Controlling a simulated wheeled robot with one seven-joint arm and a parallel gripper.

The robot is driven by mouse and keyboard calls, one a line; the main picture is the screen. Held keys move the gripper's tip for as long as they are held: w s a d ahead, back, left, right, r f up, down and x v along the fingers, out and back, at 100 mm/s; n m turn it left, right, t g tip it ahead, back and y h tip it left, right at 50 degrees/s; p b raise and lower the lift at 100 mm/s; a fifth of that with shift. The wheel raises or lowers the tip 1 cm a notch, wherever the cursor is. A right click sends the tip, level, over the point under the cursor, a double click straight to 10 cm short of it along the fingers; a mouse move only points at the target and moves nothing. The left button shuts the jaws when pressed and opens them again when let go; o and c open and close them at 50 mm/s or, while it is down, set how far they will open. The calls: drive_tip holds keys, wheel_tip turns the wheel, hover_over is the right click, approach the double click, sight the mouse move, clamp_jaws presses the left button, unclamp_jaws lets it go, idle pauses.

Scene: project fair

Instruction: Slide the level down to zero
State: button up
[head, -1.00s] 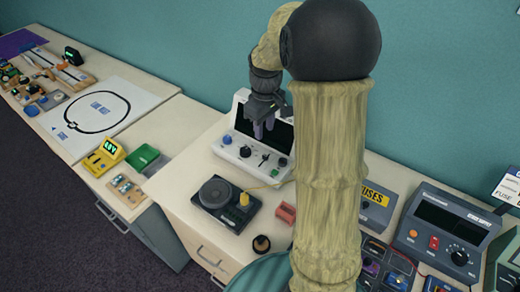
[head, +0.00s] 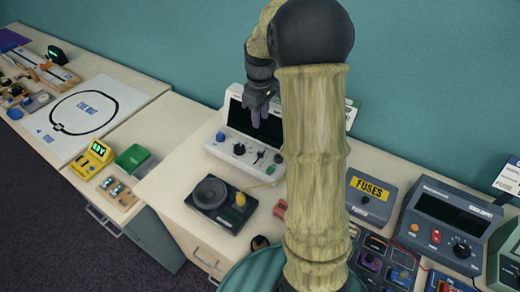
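My gripper (head: 257,118) hangs pointing down in front of the dark screen of a white instrument (head: 216,150). Its fingertips are above the sloped front panel, which has blue and dark knobs, and seem apart from it. The fingers look close together, and whether they are open or shut is too small to tell. I see nothing held. In front of the instrument sits a black unit (head: 235,217) with a round speaker-like disc (head: 210,192) and a yellow knob (head: 240,199). No level slider can be made out clearly; my arm hides part of the bench to the right.
A grey fuses box (head: 370,188) and a dark meter (head: 445,225) stand right of my arm. A red block (head: 280,208) is partly hidden beside it. On the left bench are a yellow meter (head: 92,157), a green box (head: 133,157) and a white track sheet (head: 105,88).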

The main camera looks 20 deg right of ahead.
sight(260, 153)
wheel_tip(260, 153, down, 15)
drive_tip(key=shift+f+p, duration=0.2)
drive_tip(key=shift+p, duration=0.7)
drive_tip(key=shift+c, duration=0.2)
clamp_jaws()
